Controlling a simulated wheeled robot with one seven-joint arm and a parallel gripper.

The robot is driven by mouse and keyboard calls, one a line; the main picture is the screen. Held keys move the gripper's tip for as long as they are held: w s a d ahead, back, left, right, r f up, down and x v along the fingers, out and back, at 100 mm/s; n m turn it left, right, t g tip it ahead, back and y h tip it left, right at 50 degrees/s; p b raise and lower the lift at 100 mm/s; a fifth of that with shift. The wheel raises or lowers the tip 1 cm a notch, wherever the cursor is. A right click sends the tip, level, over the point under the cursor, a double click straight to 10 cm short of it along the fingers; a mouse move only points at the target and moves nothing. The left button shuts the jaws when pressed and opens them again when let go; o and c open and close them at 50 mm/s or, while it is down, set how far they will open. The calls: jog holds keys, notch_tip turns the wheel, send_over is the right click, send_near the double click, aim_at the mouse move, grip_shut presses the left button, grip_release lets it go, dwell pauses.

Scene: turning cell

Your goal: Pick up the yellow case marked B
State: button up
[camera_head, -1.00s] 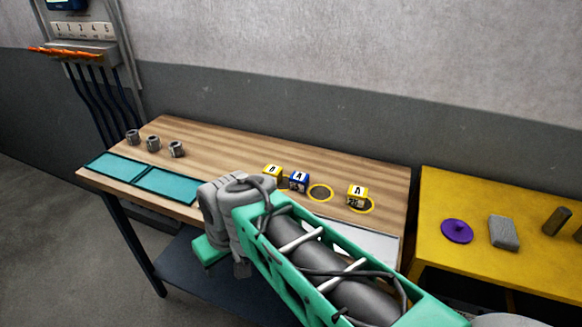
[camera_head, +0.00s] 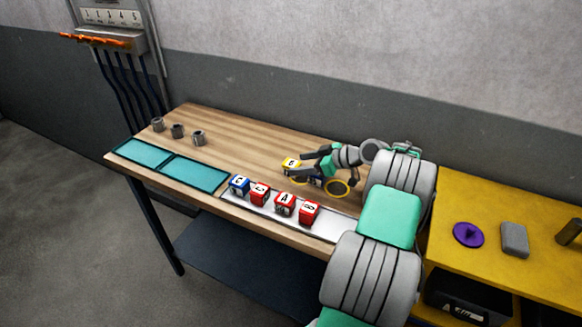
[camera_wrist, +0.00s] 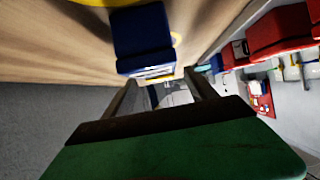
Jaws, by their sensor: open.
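The yellow case marked B (camera_head: 291,164) stands on the wooden bench in the head view, its letter small but readable on top. My gripper (camera_head: 306,166) is open just to its right, with the fingers pointing left towards it. I cannot tell whether they touch it. A blue case (camera_head: 316,182) is partly hidden under my gripper; a blue case (camera_wrist: 143,38) also shows close beyond the fingers in the wrist view. My gripper (camera_wrist: 160,88) has nothing between its fingers there. A yellow strip at the top edge of the wrist view is too cropped to identify.
A pale strip (camera_head: 265,212) along the bench front holds blue and red cases (camera_head: 285,204). An empty yellow ring (camera_head: 338,188) lies right of my gripper. Teal mats (camera_head: 195,172) and grey metal parts (camera_head: 177,131) are at left. A yellow table (camera_head: 480,205) stands at right.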

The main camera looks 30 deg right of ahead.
aim_at(297, 165)
jog(key=p+x, duration=0.1)
jog(key=x, duration=0.3)
jog(key=shift+w+a+f, duration=0.15)
grip_shut()
dwell(0.5)
